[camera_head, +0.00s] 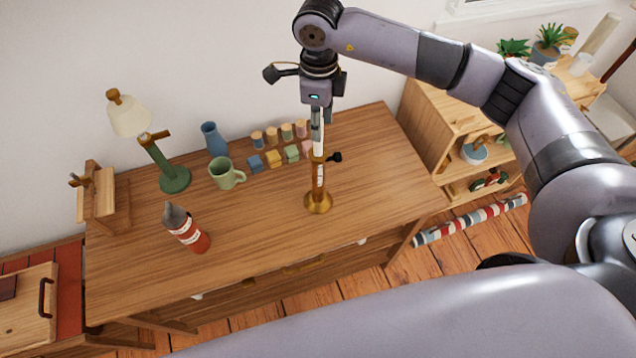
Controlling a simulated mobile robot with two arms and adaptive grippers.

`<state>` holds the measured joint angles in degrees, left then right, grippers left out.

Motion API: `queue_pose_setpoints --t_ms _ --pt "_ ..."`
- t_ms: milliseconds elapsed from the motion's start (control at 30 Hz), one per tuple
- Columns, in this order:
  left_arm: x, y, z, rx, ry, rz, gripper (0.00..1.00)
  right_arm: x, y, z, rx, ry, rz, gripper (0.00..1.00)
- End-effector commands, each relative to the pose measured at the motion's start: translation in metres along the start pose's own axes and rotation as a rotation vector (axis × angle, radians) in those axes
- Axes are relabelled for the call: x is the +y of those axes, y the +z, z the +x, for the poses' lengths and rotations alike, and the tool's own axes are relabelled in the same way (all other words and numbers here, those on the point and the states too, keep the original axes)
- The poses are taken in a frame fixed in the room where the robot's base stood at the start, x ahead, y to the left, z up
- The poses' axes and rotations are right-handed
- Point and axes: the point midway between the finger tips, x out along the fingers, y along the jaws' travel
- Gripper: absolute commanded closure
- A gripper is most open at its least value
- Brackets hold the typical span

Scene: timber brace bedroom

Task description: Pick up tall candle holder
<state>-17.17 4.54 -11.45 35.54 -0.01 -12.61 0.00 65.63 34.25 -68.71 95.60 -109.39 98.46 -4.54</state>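The tall candle holder (318,202) is brass with a round base. It stands upright on the wooden desk (260,235), right of the middle. A pale candle seems to rise from its top. My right gripper (318,140) points straight down over the holder, at its upper end. The gripper's fingers overlap the candle and the top of the holder in this view. I cannot tell whether they touch it or are closed on it. A small dark piece shows beside the holder's top. My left gripper is not in view.
A green mug (226,174), blue vase (214,139), several small coloured blocks (274,158), green lamp (174,180) and red-and-grey bottle (187,229) stand left of the holder. A shelf (425,115) stands right. The desk's front middle is clear.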

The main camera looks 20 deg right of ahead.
Motion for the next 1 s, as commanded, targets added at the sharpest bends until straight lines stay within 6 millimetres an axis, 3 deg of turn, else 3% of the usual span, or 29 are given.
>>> queue_pose_setpoints --t_ms 467,1000 --pt "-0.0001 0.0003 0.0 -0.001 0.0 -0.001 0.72 0.0 0.0002 -0.0005 0.0 0.0 0.0 1.0" --pt "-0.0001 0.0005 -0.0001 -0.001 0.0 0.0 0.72 0.0 0.0003 -0.0006 -0.001 0.0 0.0 1.0"
